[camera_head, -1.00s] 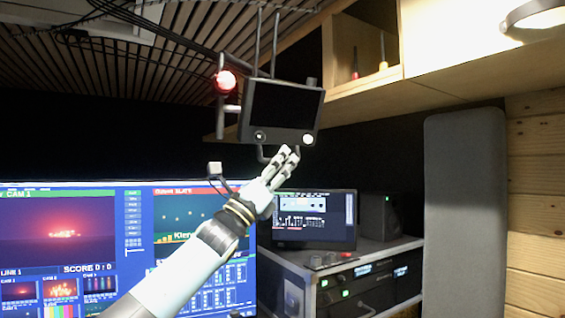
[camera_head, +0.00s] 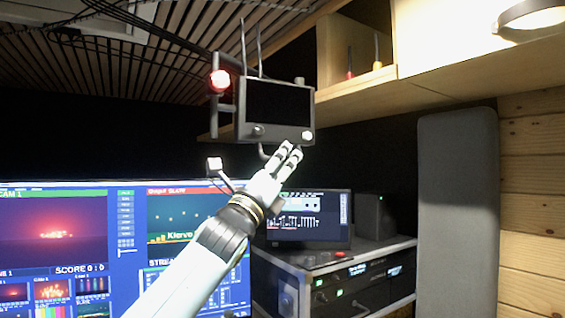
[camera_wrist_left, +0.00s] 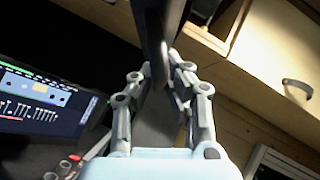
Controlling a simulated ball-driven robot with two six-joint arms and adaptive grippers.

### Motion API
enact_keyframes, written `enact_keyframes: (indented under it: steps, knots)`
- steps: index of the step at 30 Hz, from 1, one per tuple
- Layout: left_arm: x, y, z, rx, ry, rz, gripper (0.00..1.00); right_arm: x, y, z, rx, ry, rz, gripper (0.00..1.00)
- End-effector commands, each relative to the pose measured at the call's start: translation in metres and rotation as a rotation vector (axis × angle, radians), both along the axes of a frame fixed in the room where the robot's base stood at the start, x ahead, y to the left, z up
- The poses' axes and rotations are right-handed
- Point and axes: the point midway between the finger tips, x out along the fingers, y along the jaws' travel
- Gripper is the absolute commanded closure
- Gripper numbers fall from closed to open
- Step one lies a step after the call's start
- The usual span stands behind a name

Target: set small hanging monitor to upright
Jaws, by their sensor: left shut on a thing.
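The small hanging monitor (camera_head: 277,103) hangs below the ceiling on a dark bracket, its black screen facing me. My left gripper (camera_head: 284,153) reaches up from below and is shut at that lower edge, near the handle. In the left wrist view the fingers (camera_wrist_left: 162,88) close on a dark upright part of the monitor (camera_wrist_left: 154,35). The exact contact is partly hidden by the fingers. My right gripper is in neither view.
A glowing red lamp (camera_head: 219,81) sits left of the monitor. Large screens (camera_head: 75,235) stand below left. A smaller screen (camera_head: 318,219) stands on a rack of equipment (camera_head: 345,283). A wooden shelf (camera_head: 430,84) and a grey panel (camera_head: 457,210) are to the right.

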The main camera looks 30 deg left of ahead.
Motion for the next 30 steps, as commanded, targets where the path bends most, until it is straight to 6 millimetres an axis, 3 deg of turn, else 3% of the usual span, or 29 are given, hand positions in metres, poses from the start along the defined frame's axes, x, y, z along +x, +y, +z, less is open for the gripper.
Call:
enact_keyframes:
  steps: [5,6,11,22,30]
  knots:
    - [0.001,0.001,-0.004,0.003,0.007,0.003,1.00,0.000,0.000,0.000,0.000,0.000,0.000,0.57]
    - [0.001,0.001,-0.004,0.003,0.007,0.003,0.86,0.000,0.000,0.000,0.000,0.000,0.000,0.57]
    - [0.001,0.001,-0.003,0.003,0.004,0.002,0.66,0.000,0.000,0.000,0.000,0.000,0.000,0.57]
    - [-0.006,0.002,-0.008,0.003,0.004,0.001,0.66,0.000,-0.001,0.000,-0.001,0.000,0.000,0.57]
    - [-0.047,0.010,-0.044,0.004,0.010,0.000,0.66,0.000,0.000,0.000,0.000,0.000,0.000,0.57]
